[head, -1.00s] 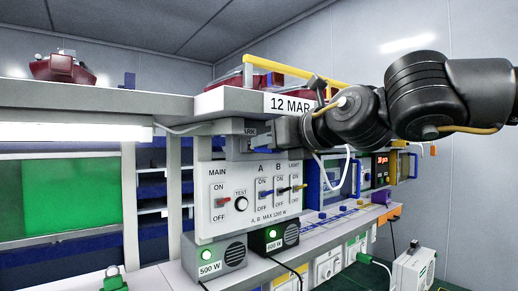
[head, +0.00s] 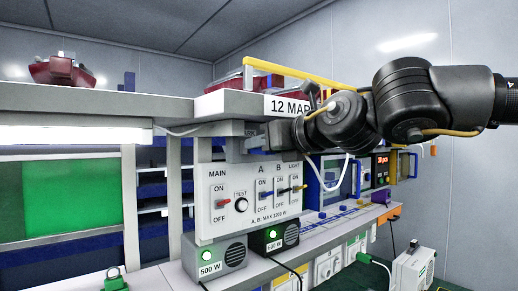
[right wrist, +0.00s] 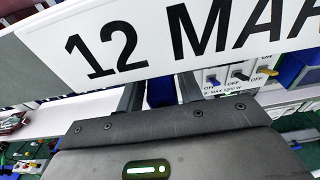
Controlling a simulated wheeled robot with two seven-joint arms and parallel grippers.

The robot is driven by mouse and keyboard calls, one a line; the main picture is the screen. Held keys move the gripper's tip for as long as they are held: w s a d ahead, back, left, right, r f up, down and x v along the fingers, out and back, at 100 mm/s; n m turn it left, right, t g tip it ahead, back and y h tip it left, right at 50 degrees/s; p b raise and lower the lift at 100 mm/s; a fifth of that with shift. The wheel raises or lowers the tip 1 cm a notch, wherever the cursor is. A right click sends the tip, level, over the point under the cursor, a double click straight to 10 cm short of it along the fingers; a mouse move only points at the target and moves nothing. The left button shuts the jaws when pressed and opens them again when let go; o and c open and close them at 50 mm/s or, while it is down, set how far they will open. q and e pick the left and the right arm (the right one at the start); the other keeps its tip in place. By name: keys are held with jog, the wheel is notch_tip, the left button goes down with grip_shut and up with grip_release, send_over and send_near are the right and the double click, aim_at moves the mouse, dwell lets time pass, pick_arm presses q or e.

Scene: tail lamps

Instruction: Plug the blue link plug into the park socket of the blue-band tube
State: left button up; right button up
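My right gripper (head: 230,148) is under the shelf edge in the head view, in front of a label that it mostly covers. In the right wrist view, the two dark fingers of the gripper (right wrist: 160,95) stand a little apart. A dark blue block, which looks like the blue link plug (right wrist: 161,92), fills the gap between them. Its tip is hidden by the shelf sign. The park socket is hidden, and I cannot make out a blue-band tube. My left gripper is not in view.
The shelf with the "12 MAR" sign (head: 290,105) is close above my right gripper. A switch panel (head: 235,203) stands just below it. Two boxes, marked 500 W (head: 212,257) and 600 W (head: 274,236), sit under the panel. A lit lamp (head: 75,134) is at left.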

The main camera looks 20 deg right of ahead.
jog(key=o, duration=0.3)
jog(key=shift+s+d+b, duration=0.1)
jog(key=shift+s+b, duration=0.2)
jog(key=shift+s, duration=0.05)
jog(key=b+v, duration=0.4)
jog(key=v, duration=0.6)
